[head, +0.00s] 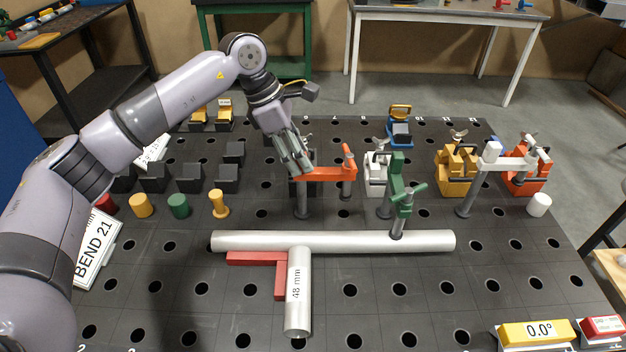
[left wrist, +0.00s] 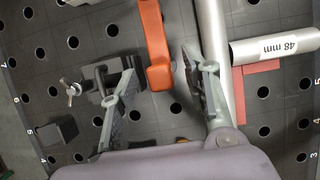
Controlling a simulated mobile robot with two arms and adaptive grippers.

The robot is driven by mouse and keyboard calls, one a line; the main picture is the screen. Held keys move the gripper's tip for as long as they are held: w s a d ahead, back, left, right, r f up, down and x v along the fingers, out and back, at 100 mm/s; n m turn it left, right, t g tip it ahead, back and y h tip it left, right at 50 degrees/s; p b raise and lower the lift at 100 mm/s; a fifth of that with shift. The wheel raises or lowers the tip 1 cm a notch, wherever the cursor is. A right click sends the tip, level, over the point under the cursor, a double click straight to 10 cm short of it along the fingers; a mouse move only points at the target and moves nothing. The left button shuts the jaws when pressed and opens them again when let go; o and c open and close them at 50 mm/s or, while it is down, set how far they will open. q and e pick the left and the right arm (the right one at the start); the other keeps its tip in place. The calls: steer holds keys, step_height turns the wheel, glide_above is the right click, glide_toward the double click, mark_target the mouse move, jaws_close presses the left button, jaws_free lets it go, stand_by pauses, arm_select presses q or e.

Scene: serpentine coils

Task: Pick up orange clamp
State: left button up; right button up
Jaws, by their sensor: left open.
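The orange clamp (head: 325,174) stands on the black perforated table, behind the long silver pipe, with dark posts. My left gripper (head: 300,164) is at the left end of its orange bar in the head view. In the left wrist view, the orange clamp (left wrist: 153,40) shows between the two spread fingers of the left gripper (left wrist: 159,62). The fingers are open, with a gap to the bar on each side. I cannot tell how far the fingertips are above it. My right gripper is not in view.
A green clamp (head: 397,185) stands just right, over the silver pipe (head: 340,241). White (head: 490,165) and yellow (head: 457,165) clamps stand farther right. Dark blocks (head: 190,178) and colored pegs stand left. A red square (head: 255,258) lies against the pipes.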

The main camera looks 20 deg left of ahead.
arm_select(q)
steer(key=p+x, duration=0.1)
steer(key=x, duration=0.1)
steer(key=d+p+x, duration=0.1)
steer(key=x, duration=0.2)
steer(key=shift+w, duration=0.15)
steer(key=shift+f, duration=0.2)
steer(key=shift+c, duration=0.5)
steer(key=c, duration=0.9)
jaws_close()
steer(key=shift+w+r, duration=0.1)
steer(key=shift+r, duration=0.05)
